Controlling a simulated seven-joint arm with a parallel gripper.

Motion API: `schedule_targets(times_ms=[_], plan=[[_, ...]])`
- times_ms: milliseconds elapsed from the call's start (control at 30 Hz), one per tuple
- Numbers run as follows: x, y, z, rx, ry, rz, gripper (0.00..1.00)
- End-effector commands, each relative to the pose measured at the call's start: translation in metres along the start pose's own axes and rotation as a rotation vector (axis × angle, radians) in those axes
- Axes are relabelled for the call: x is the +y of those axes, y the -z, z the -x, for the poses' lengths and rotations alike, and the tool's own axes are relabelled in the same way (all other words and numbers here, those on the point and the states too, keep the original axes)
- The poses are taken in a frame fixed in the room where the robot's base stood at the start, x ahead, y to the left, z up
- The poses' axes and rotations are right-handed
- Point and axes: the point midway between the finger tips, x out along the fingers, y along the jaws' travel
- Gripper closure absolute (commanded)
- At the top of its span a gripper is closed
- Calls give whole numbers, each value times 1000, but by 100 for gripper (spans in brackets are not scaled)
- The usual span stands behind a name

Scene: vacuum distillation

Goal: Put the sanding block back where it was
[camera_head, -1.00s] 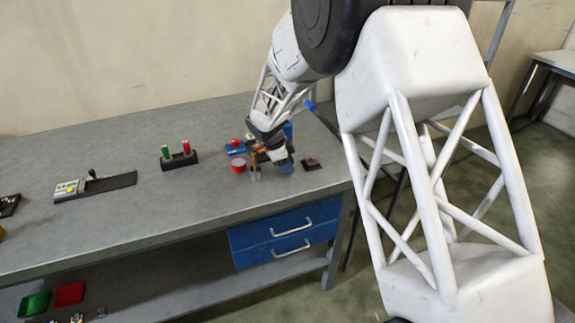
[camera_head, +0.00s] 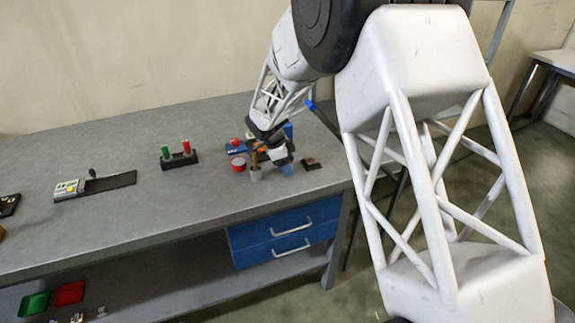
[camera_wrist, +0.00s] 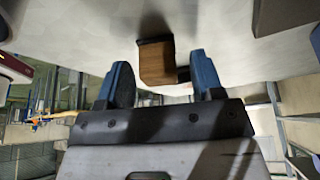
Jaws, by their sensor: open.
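The sanding block appears to be the small dark and brown piece (camera_head: 312,164) lying on the bench near its right end. In the wrist view a brown wooden block (camera_wrist: 157,64) with a dark side shows between and beyond the fingertips. My gripper (camera_head: 271,172) is just left of the small piece, low over the bench top, its fingers pointing down. In the wrist view my gripper (camera_wrist: 160,62) has its two blue fingers spread apart, with no contact on the block that I can make out.
A red cup (camera_head: 238,164) and a blue box with a red button (camera_head: 236,149) stand close left of my gripper. A black holder (camera_head: 179,161) with green and red cylinders stands farther left. The bench's front right edge is close. Bare bench top (camera_head: 130,205) lies front left.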

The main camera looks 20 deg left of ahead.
Motion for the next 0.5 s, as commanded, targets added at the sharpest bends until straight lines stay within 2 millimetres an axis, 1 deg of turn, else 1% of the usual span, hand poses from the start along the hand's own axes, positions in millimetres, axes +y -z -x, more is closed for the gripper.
schedule_targets(times_ms=[167, 267, 500], plan=[[0, 0, 15, 0, 2, 1, 39], [0, -1, 28, 0, 2, 1, 39], [0, 0, 66, -1, 2, 0, 39]])
